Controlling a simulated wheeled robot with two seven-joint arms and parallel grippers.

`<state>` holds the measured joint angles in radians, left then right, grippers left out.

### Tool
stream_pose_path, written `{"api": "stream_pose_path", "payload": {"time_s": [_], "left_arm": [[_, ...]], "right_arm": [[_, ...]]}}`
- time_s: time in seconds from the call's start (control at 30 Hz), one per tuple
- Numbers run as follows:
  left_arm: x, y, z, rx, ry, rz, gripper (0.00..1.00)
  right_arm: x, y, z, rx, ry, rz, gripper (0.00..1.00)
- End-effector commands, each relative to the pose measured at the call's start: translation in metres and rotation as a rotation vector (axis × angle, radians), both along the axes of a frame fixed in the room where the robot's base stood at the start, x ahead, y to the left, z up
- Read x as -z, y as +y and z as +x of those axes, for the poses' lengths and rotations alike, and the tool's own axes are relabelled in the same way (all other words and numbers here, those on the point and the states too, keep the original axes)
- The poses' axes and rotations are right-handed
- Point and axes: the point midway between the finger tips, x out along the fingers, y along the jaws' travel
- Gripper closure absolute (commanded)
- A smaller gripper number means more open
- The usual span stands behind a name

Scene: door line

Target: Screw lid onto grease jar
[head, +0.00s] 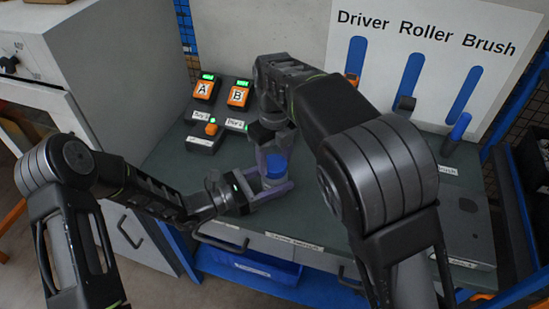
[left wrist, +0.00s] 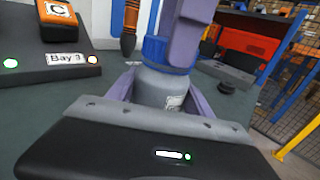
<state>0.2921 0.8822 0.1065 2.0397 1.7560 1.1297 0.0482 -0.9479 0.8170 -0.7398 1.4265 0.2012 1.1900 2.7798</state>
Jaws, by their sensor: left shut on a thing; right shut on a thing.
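The grease jar (left wrist: 158,90) is a grey cylinder with a small white label, upright near the front edge of the bench. My left gripper (head: 268,190) is shut on the jar's body, with purple fingers on both sides of it. The blue lid (head: 277,166) is at the top of the jar; it also shows in the left wrist view (left wrist: 168,52). My right gripper (head: 271,150) comes down from above and is shut on the lid. The lid looks level on the jar, but I cannot tell whether the threads are engaged.
Orange blocks marked A (head: 204,89) and B (head: 239,96) sit on dark bay stands at the back left. A board (head: 420,60) labelled Driver, Roller, Brush stands behind. A blue-handled tool (head: 460,127) stands at right. A blue bin (head: 250,266) is below the bench's front edge.

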Motion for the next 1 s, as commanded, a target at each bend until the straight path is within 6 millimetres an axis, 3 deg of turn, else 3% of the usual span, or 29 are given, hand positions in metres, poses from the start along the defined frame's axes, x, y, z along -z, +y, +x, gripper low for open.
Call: {"api": "stream_pose_path", "payload": {"time_s": [0.1, 0.3, 0.73, 0.77, 1.0], "left_arm": [[0.0, 0.0, 0.0, 0.0, 0.0, 0.0, 1.0], [0.0, 0.001, 0.001, -0.002, 0.0, -0.001, 1.0], [0.001, 0.002, 0.001, -0.006, 0.004, 0.0, 1.0], [0.001, 0.002, 0.001, -0.006, 0.004, 0.001, 1.0], [0.001, 0.002, 0.001, -0.004, 0.003, 0.002, 1.0]], "right_arm": [[0.006, -0.001, -0.002, 0.322, 0.009, -0.018, 0.83], [0.012, -0.008, -0.005, 0.571, 0.025, -0.031, 0.83], [0.0, -0.003, 0.0, 0.634, -0.004, 0.0, 0.83], [0.0, -0.003, 0.0, 0.633, -0.004, 0.0, 0.46], [0.0, -0.002, 0.0, 0.631, -0.004, 0.002, 0.26]]}}
